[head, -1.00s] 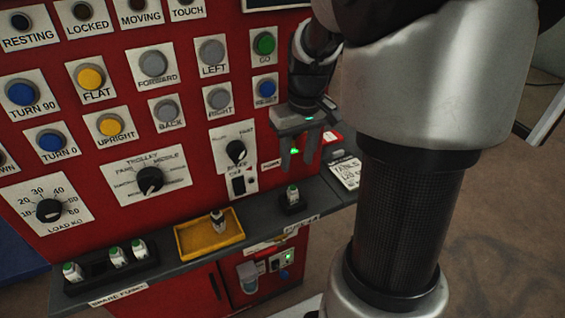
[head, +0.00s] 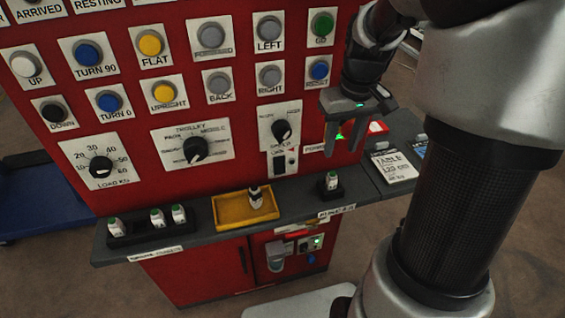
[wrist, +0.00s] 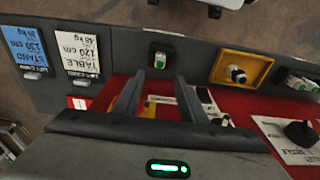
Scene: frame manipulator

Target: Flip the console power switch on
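The console (head: 225,110) is a red panel with labelled buttons and knobs. A small white label that seems to read POWER (head: 318,149) sits low on its right side, and a green glow shows just right of it between my fingers. The power switch itself cannot be made out; my gripper covers that spot. My gripper (head: 344,146) is open and empty, fingers pointing down in front of the panel's lower right. In the wrist view my gripper (wrist: 155,88) has its fingers well apart, with a bit of orange on the red panel between them.
A dark shelf (head: 293,202) runs below the panel. It holds a yellow tray (head: 228,212), a black holder with a small bottle (head: 332,182), and a rack of bottles (head: 150,228) at left. A black rocker (head: 280,166) sits beneath a knob. Cards (head: 392,166) lie at right.

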